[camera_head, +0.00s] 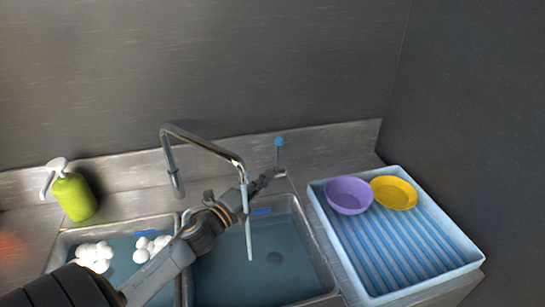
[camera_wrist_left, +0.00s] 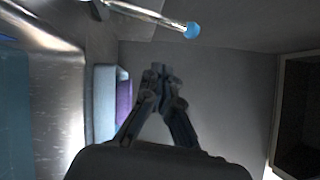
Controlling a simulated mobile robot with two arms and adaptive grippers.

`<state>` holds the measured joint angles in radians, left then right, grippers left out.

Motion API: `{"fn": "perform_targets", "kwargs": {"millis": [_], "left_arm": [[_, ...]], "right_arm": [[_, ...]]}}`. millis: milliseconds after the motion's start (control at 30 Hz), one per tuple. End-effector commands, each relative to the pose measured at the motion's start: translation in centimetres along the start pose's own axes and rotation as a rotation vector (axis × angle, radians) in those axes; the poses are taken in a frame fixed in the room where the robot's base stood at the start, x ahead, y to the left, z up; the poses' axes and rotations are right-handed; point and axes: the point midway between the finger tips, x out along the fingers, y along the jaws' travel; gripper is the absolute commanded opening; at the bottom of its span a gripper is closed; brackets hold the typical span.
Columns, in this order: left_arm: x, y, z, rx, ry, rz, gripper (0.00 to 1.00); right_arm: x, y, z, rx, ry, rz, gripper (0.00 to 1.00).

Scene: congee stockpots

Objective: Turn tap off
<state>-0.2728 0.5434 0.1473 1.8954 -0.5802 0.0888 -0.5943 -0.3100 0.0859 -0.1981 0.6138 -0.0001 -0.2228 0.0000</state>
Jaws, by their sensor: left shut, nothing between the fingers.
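The metal tap (camera_head: 203,143) arches over the double sink. A thin pale stream, which looks like running water (camera_head: 248,225), drops from its end into the right basin. The tap lever (camera_head: 279,157) is a metal rod with a blue knob, standing upright at the back right of the sink. The lever (camera_wrist_left: 150,13) also shows at the top of the left wrist view. My left gripper (camera_head: 264,181) is shut and empty, just left of the lever's base in the head view. Its fingertips (camera_wrist_left: 161,70) appear apart from the lever. My right gripper is not in view.
A light blue drying tray (camera_head: 395,297) on the right holds a purple bowl (camera_head: 348,195) and a yellow bowl (camera_head: 394,192). A green soap bottle (camera_head: 75,197) stands at the left. Several white round things (camera_head: 94,256) lie in the left basin. Walls close the back and right.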

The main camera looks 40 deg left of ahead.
Motion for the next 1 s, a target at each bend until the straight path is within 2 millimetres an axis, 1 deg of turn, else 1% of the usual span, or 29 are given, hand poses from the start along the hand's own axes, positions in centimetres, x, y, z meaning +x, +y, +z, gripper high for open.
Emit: {"fn": "perform_targets", "kwargs": {"millis": [33, 167, 200, 300, 400, 567, 867, 1000], "left_arm": [[1.2, -0.4, 0.1, 0.001, 0.000, -0.003, 0.00], [3.5, -0.4, 0.1, 0.002, 0.000, -0.002, 0.00], [4.2, -0.4, 0.3, 0.003, -0.001, -0.001, 0.00], [5.1, -0.3, 1.6, 0.002, -0.001, 0.001, 0.00], [5.8, -0.1, 2.3, 0.001, -0.001, 0.001, 0.00], [6.3, 0.0, 2.8, 0.000, 0.001, 0.000, 0.00], [6.4, 0.0, 2.8, 0.000, 0.001, 0.001, 0.00], [6.5, -0.2, 3.0, -0.010, 0.002, 0.008, 0.00]], "right_arm": [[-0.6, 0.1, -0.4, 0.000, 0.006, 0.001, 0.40], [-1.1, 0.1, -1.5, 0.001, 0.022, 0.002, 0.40], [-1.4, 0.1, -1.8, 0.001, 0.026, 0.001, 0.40], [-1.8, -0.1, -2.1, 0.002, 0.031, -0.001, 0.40], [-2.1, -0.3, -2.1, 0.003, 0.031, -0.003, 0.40], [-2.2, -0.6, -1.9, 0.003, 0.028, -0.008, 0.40], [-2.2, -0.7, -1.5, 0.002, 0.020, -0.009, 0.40], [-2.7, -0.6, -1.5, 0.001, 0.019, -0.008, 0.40]]}}
